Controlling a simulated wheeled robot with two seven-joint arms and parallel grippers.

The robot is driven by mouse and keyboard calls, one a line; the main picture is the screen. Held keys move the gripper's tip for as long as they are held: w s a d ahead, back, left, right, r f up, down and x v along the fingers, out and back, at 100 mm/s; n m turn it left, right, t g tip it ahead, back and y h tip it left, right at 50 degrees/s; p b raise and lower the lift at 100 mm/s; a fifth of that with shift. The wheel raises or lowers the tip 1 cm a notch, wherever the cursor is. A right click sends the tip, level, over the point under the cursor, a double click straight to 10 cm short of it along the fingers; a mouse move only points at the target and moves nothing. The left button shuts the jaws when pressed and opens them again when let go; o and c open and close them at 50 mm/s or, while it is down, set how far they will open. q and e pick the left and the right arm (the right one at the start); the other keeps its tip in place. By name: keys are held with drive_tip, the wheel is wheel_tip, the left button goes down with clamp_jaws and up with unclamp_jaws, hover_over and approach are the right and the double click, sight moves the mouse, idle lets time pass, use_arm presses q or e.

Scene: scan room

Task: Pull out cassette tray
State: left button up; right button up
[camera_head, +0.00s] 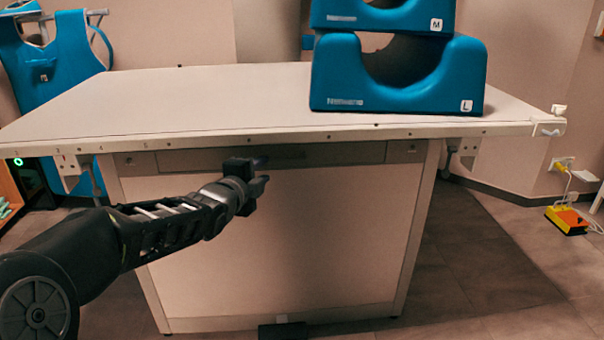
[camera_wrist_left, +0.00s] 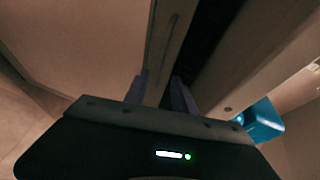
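The cassette tray (camera_head: 335,155) shows as a long grey front strip under the tabletop, in the head view. Its left part is partly hidden behind my gripper. My left gripper (camera_head: 266,170) is in front of this strip, left of its middle, with its two fingers apart, one above the other. In the left wrist view, the fingers (camera_wrist_left: 163,86) stand apart, pointing at a pale strip (camera_wrist_left: 172,45) that looks like the tray front, with a dark gap beside it. I cannot tell whether the fingers touch it. My right gripper is not in view.
The white tabletop (camera_head: 210,95) overhangs the pale cabinet (camera_head: 300,240). Blue positioning cushions (camera_head: 400,85) are stacked on its right part. A blue apron (camera_head: 50,60) hangs at the left. A black pedal (camera_head: 283,331) is on the floor. A yellow-orange box (camera_head: 567,220) with cables lies at the right.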

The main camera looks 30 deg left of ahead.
sight(274, 161)
use_arm(q)
drive_tip(key=shift+w, duration=0.1)
drive_tip(key=b+x, duration=0.1)
drive_tip(key=x, duration=0.6)
drive_tip(key=shift+w+a, duration=0.15)
drive_tip(key=shift+w, duration=0.1)
clamp_jaws()
drive_tip(key=shift+f, duration=0.1)
idle(1.4)
